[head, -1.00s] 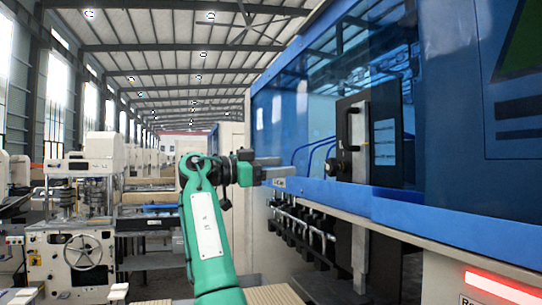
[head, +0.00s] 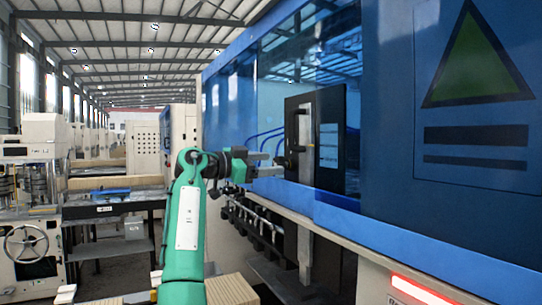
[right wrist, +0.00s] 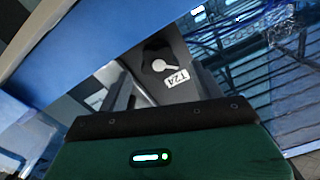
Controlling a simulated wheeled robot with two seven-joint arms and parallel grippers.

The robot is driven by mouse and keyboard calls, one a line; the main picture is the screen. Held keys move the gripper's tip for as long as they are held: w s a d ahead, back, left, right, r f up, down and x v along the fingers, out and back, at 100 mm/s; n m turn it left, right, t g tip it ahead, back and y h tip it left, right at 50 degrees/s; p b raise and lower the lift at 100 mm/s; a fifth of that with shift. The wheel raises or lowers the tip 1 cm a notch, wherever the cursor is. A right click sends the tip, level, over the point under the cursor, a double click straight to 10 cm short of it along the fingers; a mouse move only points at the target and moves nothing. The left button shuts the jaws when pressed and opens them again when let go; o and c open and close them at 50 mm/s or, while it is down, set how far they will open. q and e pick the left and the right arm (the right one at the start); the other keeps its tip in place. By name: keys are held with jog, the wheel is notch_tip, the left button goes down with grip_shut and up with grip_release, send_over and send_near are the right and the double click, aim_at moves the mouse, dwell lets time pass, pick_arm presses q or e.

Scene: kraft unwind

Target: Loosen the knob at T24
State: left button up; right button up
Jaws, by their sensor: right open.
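In the right wrist view a dark round knob (right wrist: 158,66) with a pale pointer sits on a grey plate. A white label reading T24 (right wrist: 177,78) is beside it, turned in the picture. The knob lies ahead of my right gripper, apart from it. In the head view my right gripper (head: 267,168) is open and empty, in front of the blue machine near a black panel (head: 315,138). A dark round knob (head: 284,161) shows on that panel's left side, close to the fingertips in the picture; its label cannot be read there. My left gripper is out of view.
The blue machine (head: 390,225) fills the right side, with a ledge and a row of dark fittings (head: 255,220) below the gripper. The black panel has a bar handle (head: 299,128). A machine with a handwheel (head: 26,243) stands at the left, beyond an open aisle.

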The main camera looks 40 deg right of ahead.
jog(key=shift+s+d, duration=0.2)
jog(key=shift+d, duration=0.45)
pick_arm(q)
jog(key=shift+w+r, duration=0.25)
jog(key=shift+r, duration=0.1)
pick_arm(e)
jog(key=shift+d, duration=0.1)
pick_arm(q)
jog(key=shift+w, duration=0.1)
pick_arm(e)
jog(key=c, duration=1)
jog(key=shift+n, duration=0.3)
jog(key=n, duration=0.5)
jog(key=shift+w, duration=0.15)
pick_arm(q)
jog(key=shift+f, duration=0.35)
pick_arm(e)
jog(key=n, duration=0.6)
jog(key=shift+w+n, duration=0.15)
jog(key=shift+n, duration=0.25)
jog(key=shift+r, duration=0.1)
